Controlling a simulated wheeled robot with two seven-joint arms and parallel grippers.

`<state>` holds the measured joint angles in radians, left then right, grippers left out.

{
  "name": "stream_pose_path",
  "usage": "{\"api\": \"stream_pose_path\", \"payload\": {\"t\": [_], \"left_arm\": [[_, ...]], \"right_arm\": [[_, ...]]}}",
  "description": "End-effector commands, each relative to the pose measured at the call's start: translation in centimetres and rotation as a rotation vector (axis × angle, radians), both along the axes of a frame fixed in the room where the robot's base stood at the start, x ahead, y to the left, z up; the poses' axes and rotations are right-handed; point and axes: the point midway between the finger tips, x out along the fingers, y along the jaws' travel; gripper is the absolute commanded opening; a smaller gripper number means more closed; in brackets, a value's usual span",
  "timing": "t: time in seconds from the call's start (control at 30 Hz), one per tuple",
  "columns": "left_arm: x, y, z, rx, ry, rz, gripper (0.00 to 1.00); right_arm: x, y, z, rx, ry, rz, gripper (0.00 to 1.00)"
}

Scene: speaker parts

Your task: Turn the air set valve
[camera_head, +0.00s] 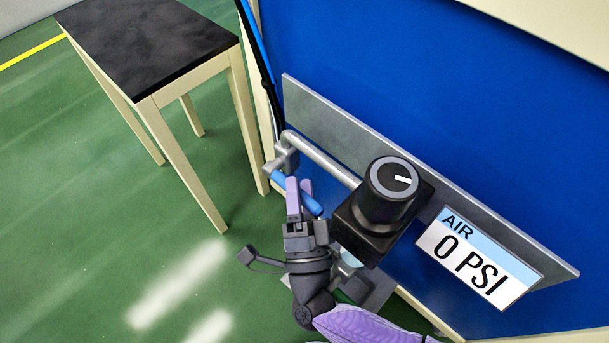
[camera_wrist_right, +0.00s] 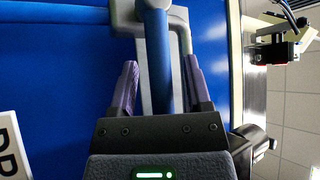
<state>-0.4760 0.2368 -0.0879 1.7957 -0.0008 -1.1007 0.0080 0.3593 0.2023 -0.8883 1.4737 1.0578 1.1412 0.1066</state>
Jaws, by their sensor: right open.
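The air set valve shows as a blue lever handle (camera_head: 312,206) on a grey metal fitting (camera_head: 285,156) at the left end of a pipe. My right gripper (camera_head: 299,184) is at the handle, with its two purple fingers open. In the right wrist view, the blue handle (camera_wrist_right: 156,70) runs between the open fingers (camera_wrist_right: 160,72), with a gap on each side. A black regulator with a round knob (camera_head: 391,180) and white mark sits right of the handle. The sign (camera_head: 478,258) reads "AIR 0 PSI". My left gripper is not in view.
A grey metal plate (camera_head: 325,120) runs along the blue panel (camera_head: 350,60) behind the pipe. A dark-topped table (camera_head: 145,40) stands at the upper left. A dark hose (camera_head: 268,95) runs down to the fitting. The green floor (camera_head: 90,200) at left is clear.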

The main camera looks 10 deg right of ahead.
Motion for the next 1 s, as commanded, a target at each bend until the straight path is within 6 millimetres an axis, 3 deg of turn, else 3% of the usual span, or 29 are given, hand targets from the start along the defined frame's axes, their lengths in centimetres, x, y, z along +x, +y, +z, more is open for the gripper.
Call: {"api": "stream_pose_path", "payload": {"t": [0.17, 0.47, 1.0], "left_arm": [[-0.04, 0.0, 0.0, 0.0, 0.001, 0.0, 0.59], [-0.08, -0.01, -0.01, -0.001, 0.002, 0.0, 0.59], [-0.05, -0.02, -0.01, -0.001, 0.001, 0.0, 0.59]], "right_arm": [[0.0, 0.01, 0.0, 0.0, 0.0, 0.0, 0.63], [0.0, -0.01, -0.02, 0.0, 0.0, 0.0, 0.0], [-0.02, -0.01, -0.05, -0.001, 0.001, 0.0, 0.0]]}}
